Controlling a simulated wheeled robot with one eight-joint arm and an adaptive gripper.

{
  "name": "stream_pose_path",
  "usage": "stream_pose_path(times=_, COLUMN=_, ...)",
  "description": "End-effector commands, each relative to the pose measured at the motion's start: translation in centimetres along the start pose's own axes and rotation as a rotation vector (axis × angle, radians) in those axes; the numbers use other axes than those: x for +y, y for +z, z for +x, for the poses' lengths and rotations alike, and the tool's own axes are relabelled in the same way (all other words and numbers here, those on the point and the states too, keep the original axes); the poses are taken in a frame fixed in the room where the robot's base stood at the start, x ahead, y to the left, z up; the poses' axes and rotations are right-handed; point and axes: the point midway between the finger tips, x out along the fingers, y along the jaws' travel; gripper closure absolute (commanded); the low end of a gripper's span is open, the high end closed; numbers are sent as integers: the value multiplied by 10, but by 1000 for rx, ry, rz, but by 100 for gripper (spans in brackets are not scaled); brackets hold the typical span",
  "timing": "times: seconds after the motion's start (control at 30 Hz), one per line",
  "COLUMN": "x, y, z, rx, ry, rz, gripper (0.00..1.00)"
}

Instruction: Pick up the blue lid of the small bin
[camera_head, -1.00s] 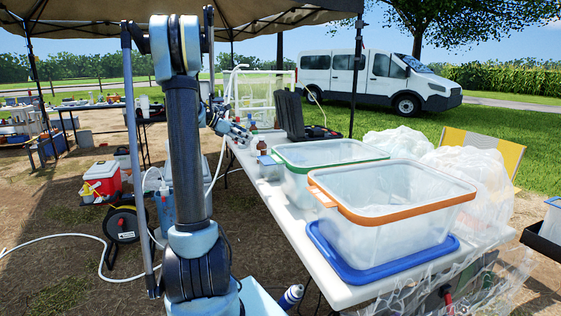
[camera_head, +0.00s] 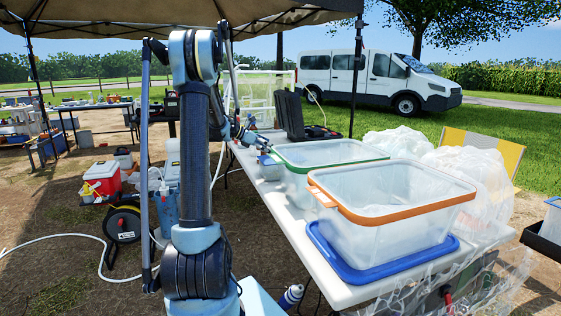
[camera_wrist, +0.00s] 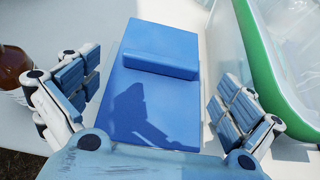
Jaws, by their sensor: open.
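The blue lid (camera_wrist: 150,110) is a flat rectangle with a raised bar handle (camera_wrist: 160,65) across it, seen from above in the wrist view. My gripper (camera_wrist: 158,80) is open over it, with one finger pad to each side and apart from the bar. The gripper's shadow falls on the lid. The bin under the lid is hardly visible. In the head view, my gripper (camera_head: 262,146) is beyond my arm, near the far left part of the table, and the lid cannot be made out clearly there.
A green-rimmed clear bin (camera_wrist: 262,70) stands close on the right in the wrist view; a brown bottle (camera_wrist: 12,62) is close on the left. On the white table (camera_head: 300,240), an orange-rimmed bin (camera_head: 395,215) stands on a larger blue lid (camera_head: 350,272).

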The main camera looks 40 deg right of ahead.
Motion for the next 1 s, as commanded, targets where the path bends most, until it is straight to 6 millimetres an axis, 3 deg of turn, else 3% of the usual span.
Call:
stream_pose_path(times=0.23, x=-1, y=-1, z=13, rx=0, ry=-2, rz=1, gripper=0)
stream_pose_path(times=0.53, x=-3, y=-3, z=51, rx=-1, ry=-1, rz=1, gripper=0)
stream_pose_path(times=0.8, x=-3, y=-3, z=55, rx=0, ry=0, rz=0, gripper=0)
stream_pose_path(times=0.93, x=-3, y=-3, z=54, rx=0, ry=0, rz=0, gripper=30)
stream_pose_path(times=1.0, x=-3, y=-3, z=54, rx=0, ry=0, rz=0, gripper=34)
